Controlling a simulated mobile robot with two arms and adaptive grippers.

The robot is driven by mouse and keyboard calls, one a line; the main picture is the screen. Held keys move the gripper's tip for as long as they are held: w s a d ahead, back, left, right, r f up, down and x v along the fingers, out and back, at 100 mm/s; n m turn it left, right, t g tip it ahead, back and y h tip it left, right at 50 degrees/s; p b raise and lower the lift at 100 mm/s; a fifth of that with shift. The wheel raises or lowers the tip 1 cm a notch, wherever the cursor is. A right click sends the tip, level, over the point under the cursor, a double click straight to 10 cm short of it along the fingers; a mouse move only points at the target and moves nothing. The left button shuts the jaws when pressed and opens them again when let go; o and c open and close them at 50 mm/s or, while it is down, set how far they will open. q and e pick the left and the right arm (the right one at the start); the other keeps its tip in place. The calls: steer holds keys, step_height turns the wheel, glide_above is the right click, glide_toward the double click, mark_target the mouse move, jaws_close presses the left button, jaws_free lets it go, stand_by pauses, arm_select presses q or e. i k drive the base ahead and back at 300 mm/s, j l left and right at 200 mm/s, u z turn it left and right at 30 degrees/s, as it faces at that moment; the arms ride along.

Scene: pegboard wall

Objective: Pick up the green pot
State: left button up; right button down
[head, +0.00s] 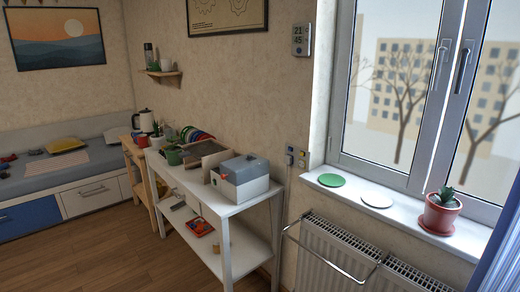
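A small green container (173,157), which looks like the green pot, stands on the white table (222,207) along the wall. It is small in the picture, and I cannot tell whether anything is in it. A plant in a pale pot (158,142) stands just behind it to the left. A brown-red pot (440,214) with a spiky plant stands on the windowsill at the right. Neither of my grippers is in view.
A grey-and-white box (240,180) sits at the table's near end. A radiator (345,255) with a metal rail is below. Wooden floor (130,245) is open at left.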

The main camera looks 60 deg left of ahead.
mark_target(171, 152)
steer(key=u, duration=2.75)
steer(key=i+j, duration=0.15)
steer(key=i, duration=0.25)
steer(key=i+j, duration=0.2)
steer(key=i, duration=0.2)
steer(key=i+j, duration=0.15)
steer(key=i, duration=0.3)
